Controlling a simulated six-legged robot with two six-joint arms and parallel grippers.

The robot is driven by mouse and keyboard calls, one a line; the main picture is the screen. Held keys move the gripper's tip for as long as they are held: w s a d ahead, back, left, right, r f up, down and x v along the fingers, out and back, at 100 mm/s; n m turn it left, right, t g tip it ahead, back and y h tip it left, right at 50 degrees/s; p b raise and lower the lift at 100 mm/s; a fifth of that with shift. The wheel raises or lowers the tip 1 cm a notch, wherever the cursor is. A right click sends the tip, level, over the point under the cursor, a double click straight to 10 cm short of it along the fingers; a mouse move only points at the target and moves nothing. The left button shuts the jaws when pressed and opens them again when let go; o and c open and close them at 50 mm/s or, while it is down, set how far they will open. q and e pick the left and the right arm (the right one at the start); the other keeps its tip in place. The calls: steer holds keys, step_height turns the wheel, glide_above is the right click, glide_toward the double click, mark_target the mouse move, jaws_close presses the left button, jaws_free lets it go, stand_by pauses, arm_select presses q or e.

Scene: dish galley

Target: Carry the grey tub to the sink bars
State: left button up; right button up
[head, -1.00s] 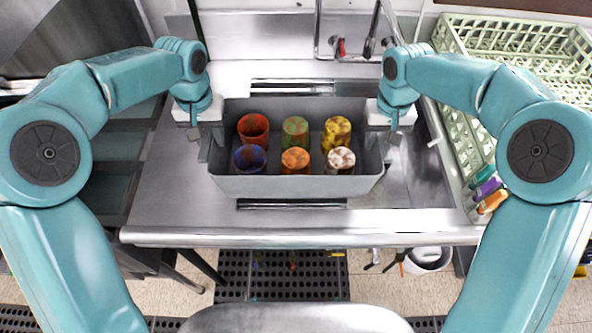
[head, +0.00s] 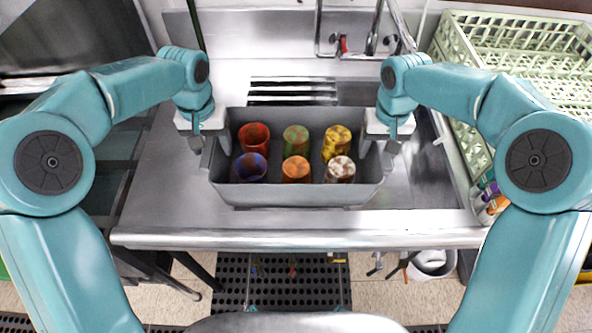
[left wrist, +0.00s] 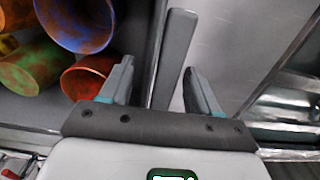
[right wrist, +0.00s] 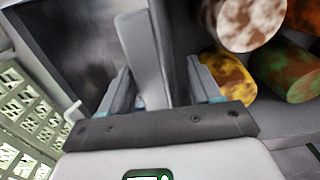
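The grey tub (head: 295,196) sits upright on the steel counter, over the front part of the sink bars (head: 292,91); bars show behind it, and its underside is hidden. It holds several stained cups in two rows, such as a red cup (head: 254,137) and a white-brown cup (head: 340,169). My left gripper (head: 202,150) is at the tub's left end; in the left wrist view its open fingers (left wrist: 160,85) stand either side of a grey upright plate. My right gripper (head: 388,152) is at the right end; its open fingers (right wrist: 158,85) straddle a similar plate.
A tap (head: 340,42) stands at the back. Pale green racks (head: 515,60) fill the right, with coloured bottles (head: 488,200) at the near corner. The counter (head: 160,200) is clear left of the tub. A white bucket (head: 432,263) is on the floor.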

arm_select(q)
steer(key=shift+r, duration=0.1)
arm_select(e)
steer(key=shift+d, duration=0.1)
steer(key=shift+r, duration=0.2)
arm_select(q)
step_height(320, 180, up, 12)
arm_select(e)
step_height(320, 180, up, 12)
steer(key=shift+f, duration=0.2)
steer(key=shift+w, duration=0.1)
arm_select(q)
steer(key=shift+s, duration=0.15)
arm_select(e)
steer(key=shift+s, duration=0.2)
